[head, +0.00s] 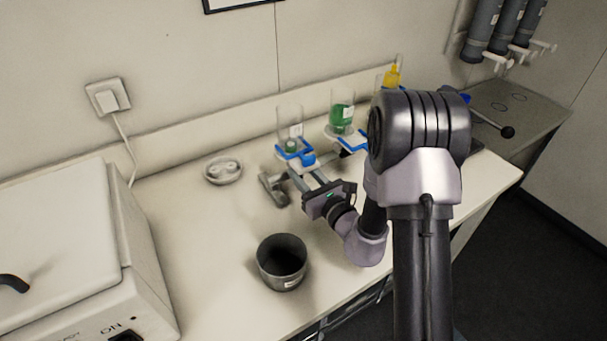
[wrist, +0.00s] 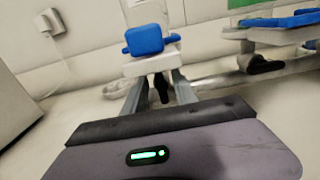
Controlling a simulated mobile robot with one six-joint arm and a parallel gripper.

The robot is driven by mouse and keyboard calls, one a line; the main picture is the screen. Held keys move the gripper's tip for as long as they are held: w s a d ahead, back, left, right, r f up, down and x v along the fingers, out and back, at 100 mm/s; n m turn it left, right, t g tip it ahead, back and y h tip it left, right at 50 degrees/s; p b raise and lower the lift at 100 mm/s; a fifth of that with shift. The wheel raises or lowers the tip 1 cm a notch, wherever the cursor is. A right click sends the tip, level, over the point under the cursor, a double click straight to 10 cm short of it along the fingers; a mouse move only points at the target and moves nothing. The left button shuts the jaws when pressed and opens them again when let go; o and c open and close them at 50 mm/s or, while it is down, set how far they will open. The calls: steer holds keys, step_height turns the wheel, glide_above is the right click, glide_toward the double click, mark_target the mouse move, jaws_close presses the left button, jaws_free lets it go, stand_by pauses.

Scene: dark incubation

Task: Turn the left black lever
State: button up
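The left black lever (wrist: 162,88) shows in the wrist view under a white block with a blue clamp (wrist: 145,40). My gripper (head: 306,174) reaches toward the left stand in the head view. Its two fingers are apart, and in the wrist view the lever lies between them with gaps visible on both sides. I cannot tell whether the fingertips reach past it. In the head view I cannot make out this lever clearly at the fingers. A second black lever (wrist: 264,65) sits under the right stand, clear of my gripper.
A clear vessel (head: 290,118) stands above the left blue clamp, and a green-filled vessel (head: 342,112) is to its right. A dark pot (head: 282,262) and a small round dish (head: 223,170) sit on the bench. A white machine (head: 70,240) fills the left side.

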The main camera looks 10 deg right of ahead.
steer(key=shift+c, duration=0.4)
jaws_close()
steer(key=shift+m+p, duration=0.3)
steer(key=m+p, duration=0.2)
steer(key=shift+d+r+m, duration=0.1)
steer(key=shift+d+m, duration=0.1)
steer(key=shift+m, duration=0.2)
steer(key=m+p, duration=0.3)
steer(key=shift+w+d+m, duration=0.1)
steer(key=shift+d+m, duration=0.05)
steer(key=shift+m, duration=0.25)
steer(key=m+p, duration=0.2)
steer(key=m, duration=0.1)
steer(key=m+p, duration=0.2)
steer(key=shift+d+f, duration=0.2)
steer(key=shift+f, duration=0.15)
steer(key=m+p, duration=0.1)
steer(key=m, duration=0.1)
steer(key=m+p, duration=0.2)
steer(key=m, duration=0.1)
steer(key=shift+w+f+m, duration=0.1)
steer(key=shift+f+m, duration=0.2)
steer(key=shift+f, duration=0.2)
